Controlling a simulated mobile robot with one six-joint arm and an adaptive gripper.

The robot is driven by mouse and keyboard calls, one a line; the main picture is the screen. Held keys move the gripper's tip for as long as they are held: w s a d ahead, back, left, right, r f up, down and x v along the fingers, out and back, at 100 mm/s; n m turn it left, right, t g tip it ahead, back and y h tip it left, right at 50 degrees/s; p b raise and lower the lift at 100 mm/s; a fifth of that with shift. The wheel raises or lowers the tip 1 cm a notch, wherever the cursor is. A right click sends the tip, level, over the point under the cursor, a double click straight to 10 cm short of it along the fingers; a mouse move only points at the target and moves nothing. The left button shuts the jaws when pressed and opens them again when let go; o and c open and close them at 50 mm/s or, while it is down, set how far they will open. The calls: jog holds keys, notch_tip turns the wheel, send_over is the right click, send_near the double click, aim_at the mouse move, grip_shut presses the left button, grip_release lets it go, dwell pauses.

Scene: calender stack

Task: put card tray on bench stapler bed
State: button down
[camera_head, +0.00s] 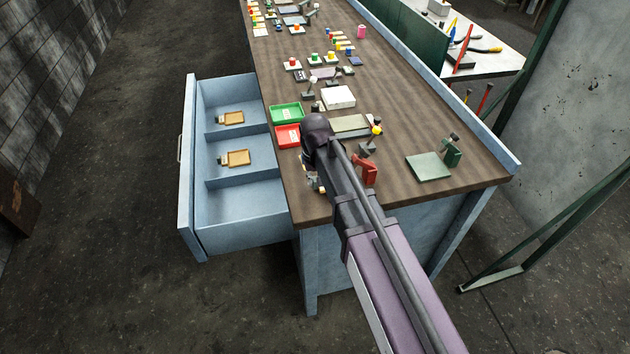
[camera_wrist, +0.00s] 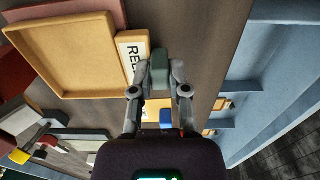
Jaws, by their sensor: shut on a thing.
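In the wrist view a shallow tan card tray (camera_wrist: 72,48) with a white label, partly readable as "REE", lies at the upper left. My gripper (camera_wrist: 160,76) is shut on its dark grey-green handle block (camera_wrist: 160,60). The tray hangs over the bench top; its height is hard to tell. In the head view my arm hides the gripper and most of this tray. A flat grey-green plate with a green upright block (camera_head: 428,167) at the bench's near right looks like the bench stapler and its bed, but I cannot be sure. The plate is bare.
An open blue drawer (camera_head: 240,203) at the left holds two tan trays (camera_head: 232,118) (camera_head: 238,158). A green tray (camera_head: 286,114) and red tray (camera_head: 288,136) sit on the bench (camera_head: 405,120). A red tool (camera_head: 366,170) stands near my arm.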

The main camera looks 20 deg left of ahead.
jog(key=shift+f, duration=0.15)
jog(key=c, duration=0.6)
grip_release()
notch_tip(320, 180, up, 12)
jog(key=p, duration=1.2)
jog(key=shift+d, duration=0.15)
dwell(0.6)
jog(key=s+d+m, duration=0.2)
jog(key=d, duration=1)
jog(key=s+d+m, duration=0.2)
jog(key=d, duration=1)
jog(key=s+d+m, duration=0.2)
jog(key=d, duration=1)
jog(key=shift+d, duration=0.35)
